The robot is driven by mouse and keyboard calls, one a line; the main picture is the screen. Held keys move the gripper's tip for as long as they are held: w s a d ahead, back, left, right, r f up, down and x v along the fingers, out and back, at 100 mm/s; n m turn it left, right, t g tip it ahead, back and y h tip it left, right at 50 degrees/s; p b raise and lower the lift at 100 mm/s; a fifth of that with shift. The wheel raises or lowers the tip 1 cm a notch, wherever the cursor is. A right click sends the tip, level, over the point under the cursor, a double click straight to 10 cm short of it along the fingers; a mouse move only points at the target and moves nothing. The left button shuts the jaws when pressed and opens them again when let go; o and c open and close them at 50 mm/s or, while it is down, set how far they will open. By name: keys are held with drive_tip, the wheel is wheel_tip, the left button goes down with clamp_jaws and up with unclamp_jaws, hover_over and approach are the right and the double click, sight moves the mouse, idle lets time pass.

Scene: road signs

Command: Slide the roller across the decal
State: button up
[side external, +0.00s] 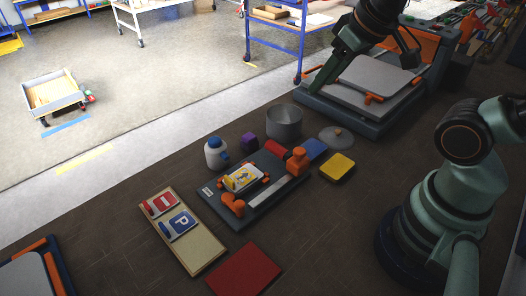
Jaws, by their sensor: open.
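The decal (243,177), a small yellow and white picture, lies on a dark grey board (220,209) in the middle of the bench. A pale bar (265,194) runs beside it, with an orange piece (233,204) at its near end and an orange knobbed piece (298,161) at its far end. A red piece (275,149) is at the board's far end. I cannot tell for sure which of these is the roller.
A tan tray (207,251) with red and blue signs is left of the board, near a red mat (243,270). A white jar (215,155), purple block (248,142), metal pot (284,123), grey lid (336,138) and yellow pad (338,167) surround the board. A flatbed machine (345,113) stands behind.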

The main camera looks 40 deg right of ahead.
drive_tip(key=o, duration=0.3)
drive_tip(key=n+g, duration=0.6)
drive_tip(key=n, duration=0.3)
approach(300, 150)
wheel_tip(300, 150, down, 8)
drive_tip(key=shift+s+f, duration=0.15)
drive_tip(key=shift+f, duration=0.05)
clamp_jaws()
idle(1.1)
